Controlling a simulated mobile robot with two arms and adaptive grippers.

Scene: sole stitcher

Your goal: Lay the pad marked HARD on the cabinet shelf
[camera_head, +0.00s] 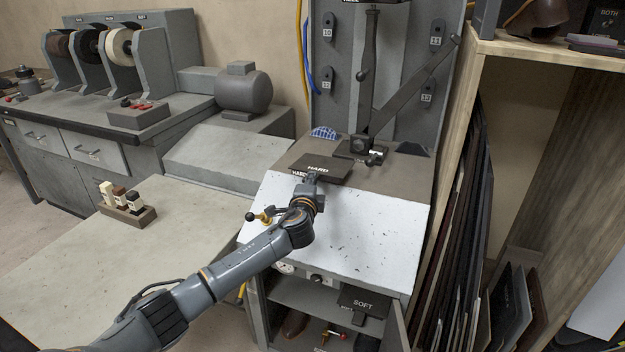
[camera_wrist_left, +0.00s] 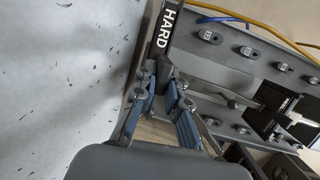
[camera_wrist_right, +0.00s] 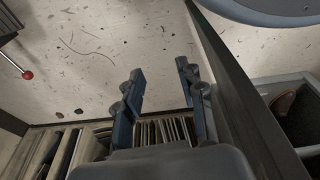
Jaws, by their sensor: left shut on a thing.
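The dark pad marked HARD (camera_head: 325,166) is at the back edge of the pale worktop, at the foot of the press. My left gripper (camera_head: 309,181) is shut on its near edge. In the left wrist view the HARD pad (camera_wrist_left: 166,32) stands out from between the left fingers (camera_wrist_left: 166,78). The cabinet shelf (camera_head: 290,291) is below the worktop, behind an open door. A pad marked SOFT (camera_head: 363,302) lies there at the right. My right gripper shows only in the right wrist view (camera_wrist_right: 160,85), with its fingers apart and nothing between them.
The open cabinet door (camera_head: 394,325) stands at the right of the opening. Shoes (camera_head: 294,323) and a red-knobbed tool lie on the cabinet floor. A lever with a black knob (camera_head: 251,216) sticks out at the worktop's left. Sheets (camera_head: 465,220) lean under the wooden shelf at right.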

